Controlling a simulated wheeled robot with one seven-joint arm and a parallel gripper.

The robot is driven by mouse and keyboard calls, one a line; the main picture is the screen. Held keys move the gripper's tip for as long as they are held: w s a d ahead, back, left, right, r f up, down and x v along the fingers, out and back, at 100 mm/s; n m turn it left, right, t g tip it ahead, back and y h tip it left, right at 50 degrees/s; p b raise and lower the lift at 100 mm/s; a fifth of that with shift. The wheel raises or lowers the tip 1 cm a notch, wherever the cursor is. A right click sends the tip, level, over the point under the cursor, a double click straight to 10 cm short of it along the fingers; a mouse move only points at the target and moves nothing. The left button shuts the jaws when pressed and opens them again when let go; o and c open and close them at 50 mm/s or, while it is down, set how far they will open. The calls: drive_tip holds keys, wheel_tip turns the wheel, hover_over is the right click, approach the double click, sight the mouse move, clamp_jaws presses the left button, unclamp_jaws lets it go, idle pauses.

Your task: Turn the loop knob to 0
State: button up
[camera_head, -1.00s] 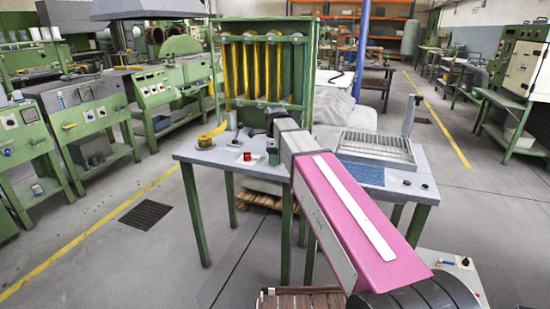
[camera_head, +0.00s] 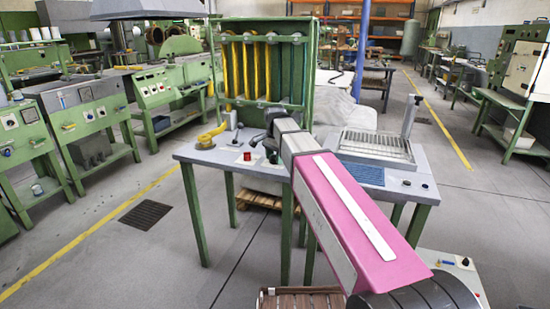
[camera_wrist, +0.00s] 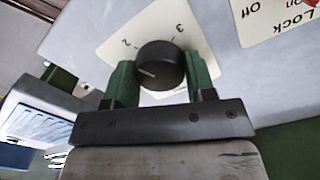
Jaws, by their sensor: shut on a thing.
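The loop knob (camera_wrist: 161,65) is a round black knob with a white pointer line, on a cream scale plate (camera_wrist: 145,30) with the figures 2 and 3 showing. In the wrist view its line points left, below the 2. The rest of the scale, including any 0, is hidden behind the knob and my gripper. My gripper (camera_wrist: 163,82) has green fingers on either side of the knob and is shut on it. In the head view my gripper (camera_head: 268,146) is at the table top, and the knob cannot be made out there.
A second cream plate marked "Lock", "on" and "Off" (camera_wrist: 275,18) lies to the right in the wrist view. On the table (camera_head: 205,158) are a red button (camera_head: 247,156), a yellow piece (camera_head: 212,133) and a metal grate (camera_head: 378,147). A green rack (camera_head: 312,75) stands behind.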

drive_tip(key=n, duration=0.4)
drive_tip(key=shift+n, duration=0.4)
drive_tip(key=n, duration=0.3)
drive_tip(key=shift+n, duration=0.3)
drive_tip(key=n, duration=1.2)
drive_tip(key=shift+n, duration=0.3)
drive_tip(key=n, duration=0.3)
drive_tip(key=shift+n, duration=0.4)
drive_tip(key=n, duration=0.3)
drive_tip(key=shift+n, duration=2)
